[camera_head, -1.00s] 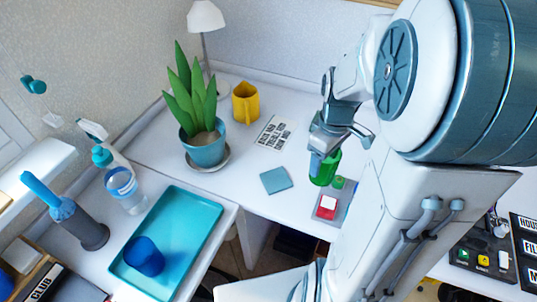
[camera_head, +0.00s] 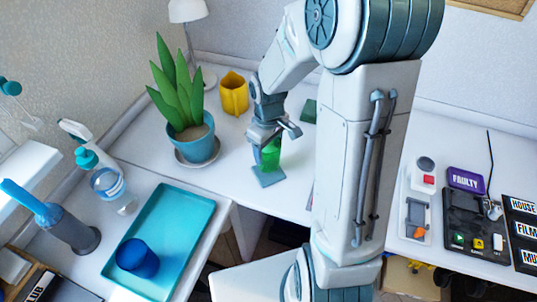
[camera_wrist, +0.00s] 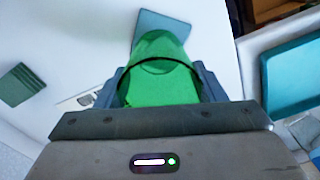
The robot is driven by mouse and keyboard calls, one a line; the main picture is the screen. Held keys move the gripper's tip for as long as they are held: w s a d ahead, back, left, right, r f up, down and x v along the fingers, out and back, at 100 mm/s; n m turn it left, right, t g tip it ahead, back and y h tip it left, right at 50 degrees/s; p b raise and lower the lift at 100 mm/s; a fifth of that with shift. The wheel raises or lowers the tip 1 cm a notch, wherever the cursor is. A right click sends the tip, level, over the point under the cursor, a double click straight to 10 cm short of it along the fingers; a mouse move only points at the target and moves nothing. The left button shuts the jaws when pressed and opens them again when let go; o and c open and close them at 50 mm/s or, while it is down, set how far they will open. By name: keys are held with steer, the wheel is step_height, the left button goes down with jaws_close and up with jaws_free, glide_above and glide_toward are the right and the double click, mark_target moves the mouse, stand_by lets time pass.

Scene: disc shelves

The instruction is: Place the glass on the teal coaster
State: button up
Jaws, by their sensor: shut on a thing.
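A green glass (camera_head: 271,152) is held in my gripper (camera_head: 266,140). The glass also shows in the wrist view (camera_wrist: 162,85), between the closed jaws. The flat square teal coaster (camera_head: 268,178) lies on the white desk, just below the glass in the head view. In the wrist view the coaster (camera_wrist: 160,24) lies past the glass's far end, partly hidden by it. I cannot tell whether the glass touches the coaster or hangs above it.
A dark green square (camera_head: 309,111) lies farther back; it looks like a stack in the wrist view (camera_wrist: 20,83). A potted plant (camera_head: 190,120) and yellow mug (camera_head: 234,93) stand left of my gripper.

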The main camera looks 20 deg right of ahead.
steer(key=shift+f, duration=1.65)
steer(key=shift+f, duration=0.15)
steer(key=o, duration=1.5)
steer(key=shift+c, duration=0.2)
step_height(320, 180, up, 12)
steer(key=p, duration=0.1)
steer(key=s+r+m+t, duration=0.1)
steer(key=s+r+m, duration=0.2)
steer(key=s, duration=0.4)
steer(key=s+r+m+t, duration=0.1)
steer(key=s+r+m, duration=0.2)
steer(key=s, duration=0.3)
steer(key=shift+s+r+m+t, duration=0.3)
steer(key=shift+s+r+t, duration=0.05)
steer(key=shift+r+t, duration=0.1)
